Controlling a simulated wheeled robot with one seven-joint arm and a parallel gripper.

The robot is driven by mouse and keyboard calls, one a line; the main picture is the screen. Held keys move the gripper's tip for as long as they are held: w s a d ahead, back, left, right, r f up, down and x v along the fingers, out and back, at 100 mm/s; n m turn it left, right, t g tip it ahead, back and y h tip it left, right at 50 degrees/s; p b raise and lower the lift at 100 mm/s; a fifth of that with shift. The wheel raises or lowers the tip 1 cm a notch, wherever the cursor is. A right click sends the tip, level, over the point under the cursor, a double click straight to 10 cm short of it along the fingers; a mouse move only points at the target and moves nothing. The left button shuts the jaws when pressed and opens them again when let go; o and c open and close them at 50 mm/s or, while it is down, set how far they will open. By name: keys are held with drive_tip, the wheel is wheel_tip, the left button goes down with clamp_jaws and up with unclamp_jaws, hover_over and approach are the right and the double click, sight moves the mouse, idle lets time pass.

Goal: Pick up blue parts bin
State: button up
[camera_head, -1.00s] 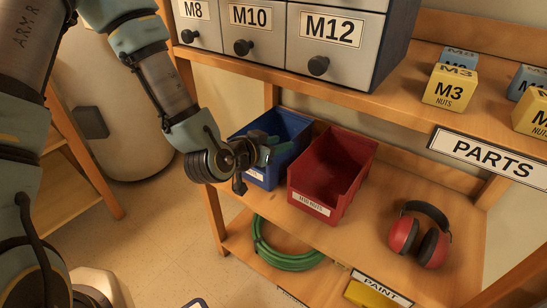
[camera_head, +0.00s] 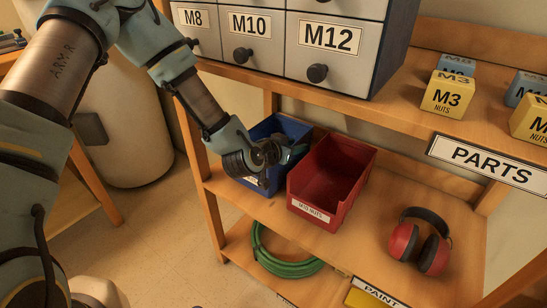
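The blue parts bin (camera_head: 290,127) stands on the middle wooden shelf, left of the red bin, with a small white label low on its front. My arm reaches in from the upper left, and my gripper (camera_head: 290,156) is at the blue bin, over its opening and front in this view. The wrist covers much of the bin's front left. The fingers are dark and partly hidden, so I cannot tell whether they touch the bin or how far apart they are. The bin still rests on the shelf.
A red bin (camera_head: 331,175) stands close on the right of the blue one. Red earmuffs (camera_head: 420,240) lie farther right. Drawers (camera_head: 330,45) and the upper shelf (camera_head: 400,92) overhang from above. A green hose coil (camera_head: 285,266) lies on the shelf below.

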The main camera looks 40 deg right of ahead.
clamp_jaws()
idle(1.4)
